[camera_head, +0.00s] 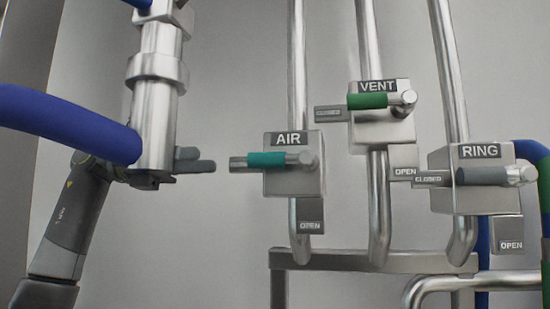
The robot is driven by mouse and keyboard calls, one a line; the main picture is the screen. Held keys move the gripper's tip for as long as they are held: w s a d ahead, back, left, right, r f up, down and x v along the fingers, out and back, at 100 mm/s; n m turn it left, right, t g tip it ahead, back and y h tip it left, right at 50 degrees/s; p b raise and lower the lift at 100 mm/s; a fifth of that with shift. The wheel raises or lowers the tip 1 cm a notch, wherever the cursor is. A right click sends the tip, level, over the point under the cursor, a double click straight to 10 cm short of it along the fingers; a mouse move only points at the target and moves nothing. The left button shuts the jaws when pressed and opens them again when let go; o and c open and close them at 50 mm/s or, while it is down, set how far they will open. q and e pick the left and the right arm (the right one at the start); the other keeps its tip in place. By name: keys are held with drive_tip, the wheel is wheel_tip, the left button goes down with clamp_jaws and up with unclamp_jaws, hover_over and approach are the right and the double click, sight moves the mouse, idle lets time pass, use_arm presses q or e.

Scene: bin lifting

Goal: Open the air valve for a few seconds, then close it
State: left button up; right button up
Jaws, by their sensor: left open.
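The air valve is a grey metal box (306,178) labelled AIR on a vertical pipe. Its handle with a teal grip (265,160) lies horizontal, pointing left. An OPEN plate (311,226) hangs below the box. My left gripper (214,162) is open and empty, just left of the handle's tip at about the same height in the picture, with a small gap between them. A steel fitting hides part of this gripper and its wrist. My right gripper is out of view.
A thick blue hose (60,117) and the steel fitting (155,115) stand in front of my left arm. The VENT valve (382,132) with a green grip and the RING valve (472,199) are to the right. A metal rail (350,262) runs below.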

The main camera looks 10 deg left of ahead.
sight(275, 161)
use_arm(q)
drive_tip(key=d, duration=0.4)
drive_tip(key=d+p, duration=0.1)
drive_tip(key=d, duration=0.3)
drive_tip(key=d+p, duration=0.1)
drive_tip(key=d, duration=0.3)
drive_tip(key=shift+w+d, duration=0.1)
drive_tip(key=shift+w, duration=0.2)
drive_tip(key=shift+w+d+f, duration=0.1)
drive_tip(key=shift+d, duration=0.55)
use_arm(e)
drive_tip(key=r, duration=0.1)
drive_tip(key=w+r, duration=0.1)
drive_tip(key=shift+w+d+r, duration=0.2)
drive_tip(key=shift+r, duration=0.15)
use_arm(q)
drive_tip(key=shift+c, duration=0.3)
clamp_jaws()
